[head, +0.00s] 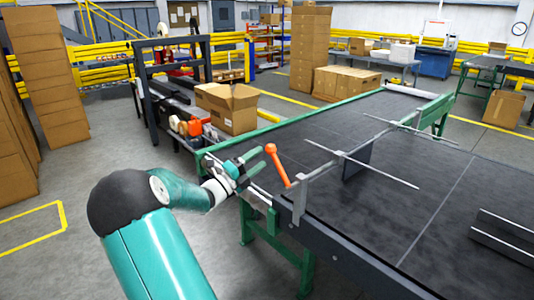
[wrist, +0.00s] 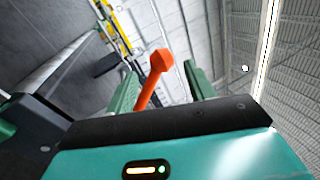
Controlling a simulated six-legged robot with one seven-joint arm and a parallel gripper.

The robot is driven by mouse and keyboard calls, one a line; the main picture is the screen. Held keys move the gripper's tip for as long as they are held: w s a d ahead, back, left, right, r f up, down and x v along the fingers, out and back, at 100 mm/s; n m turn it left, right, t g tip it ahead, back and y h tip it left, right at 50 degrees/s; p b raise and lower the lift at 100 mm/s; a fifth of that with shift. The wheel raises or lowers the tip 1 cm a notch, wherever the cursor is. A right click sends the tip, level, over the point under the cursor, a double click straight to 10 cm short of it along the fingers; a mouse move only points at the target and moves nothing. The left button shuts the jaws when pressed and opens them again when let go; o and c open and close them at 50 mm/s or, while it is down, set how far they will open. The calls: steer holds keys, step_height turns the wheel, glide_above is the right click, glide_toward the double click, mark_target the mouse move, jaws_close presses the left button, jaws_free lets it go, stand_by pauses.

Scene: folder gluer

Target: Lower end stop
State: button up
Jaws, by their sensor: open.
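An orange lever (head: 279,168) with a round knob stands up from a grey clamp post (head: 299,198) at the near edge of the dark conveyor table. A grey crossbar runs from the post across the table, and a dark upright plate (head: 356,160), which looks like the end stop, is under it. My gripper (head: 256,162) is open, just left of the lever, its green fingers pointing toward the knob. In the wrist view the orange lever (wrist: 154,78) appears between the two fingers of my gripper (wrist: 160,75), with gaps on both sides. I cannot tell how deep it sits between them.
The conveyor table (head: 450,190) has a green frame and thin rods above its surface. Dark rails (head: 505,235) lie at its right. An open carton (head: 233,108) stands behind my gripper. Stacked cartons (head: 45,75) stand at the left.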

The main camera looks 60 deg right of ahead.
steer(key=v, duration=0.8)
stand_by(0.4)
